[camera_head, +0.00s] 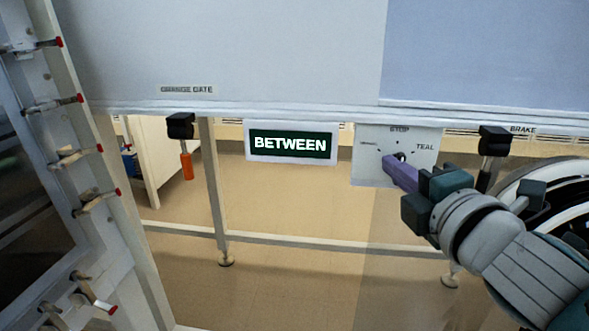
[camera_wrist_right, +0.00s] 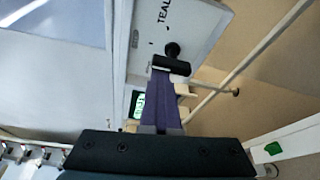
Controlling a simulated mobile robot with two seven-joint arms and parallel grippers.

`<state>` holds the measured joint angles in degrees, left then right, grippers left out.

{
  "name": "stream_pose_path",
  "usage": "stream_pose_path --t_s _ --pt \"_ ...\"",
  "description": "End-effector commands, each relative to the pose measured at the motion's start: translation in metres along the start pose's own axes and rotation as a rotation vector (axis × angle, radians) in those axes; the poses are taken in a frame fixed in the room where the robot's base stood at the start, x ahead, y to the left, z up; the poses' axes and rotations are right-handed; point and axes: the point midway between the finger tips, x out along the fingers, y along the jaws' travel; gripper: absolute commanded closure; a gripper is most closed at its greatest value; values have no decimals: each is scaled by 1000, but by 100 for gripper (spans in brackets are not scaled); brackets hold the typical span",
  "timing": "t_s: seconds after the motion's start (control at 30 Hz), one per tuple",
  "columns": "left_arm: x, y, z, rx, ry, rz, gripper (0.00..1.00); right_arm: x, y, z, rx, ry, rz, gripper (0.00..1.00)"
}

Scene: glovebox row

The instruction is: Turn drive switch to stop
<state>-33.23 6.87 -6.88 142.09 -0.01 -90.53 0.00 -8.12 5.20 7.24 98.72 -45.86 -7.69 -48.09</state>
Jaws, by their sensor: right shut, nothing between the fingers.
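The drive switch plate (camera_head: 370,172) is white, with STOP at the top, TEAL at the right and a small blurred label at the left. Its black knob (camera_head: 402,157) is partly hidden by my right gripper (camera_head: 390,167), whose purple fingers are shut and empty in front of the plate. The black switch handle (camera_wrist_right: 172,63) lies across the tips of the purple fingers (camera_wrist_right: 162,76). I cannot tell whether they touch. The knob's pointing direction is unclear. My left gripper is not in view.
A sign reading BETWEEN (camera_head: 290,144) hangs left of the plate. An orange-handled lever (camera_head: 186,160) hangs under the ORANGE GATE label (camera_head: 187,90). A black brake lever mount (camera_head: 495,141) is just right of the plate. A rack with red-tipped pegs (camera_head: 90,180) stands at left.

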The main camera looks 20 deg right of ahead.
Motion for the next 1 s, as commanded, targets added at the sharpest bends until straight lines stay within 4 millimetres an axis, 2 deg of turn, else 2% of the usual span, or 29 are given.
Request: stream_pose_path --t_s 0.1,0.4,1.0 --pt "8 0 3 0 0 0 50 0 -4 3 63 -7 18 100" --pt "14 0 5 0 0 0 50 -1 -2 5 162 -9 52 100" --pt "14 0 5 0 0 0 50 -3 -2 6 177 -10 54 100"
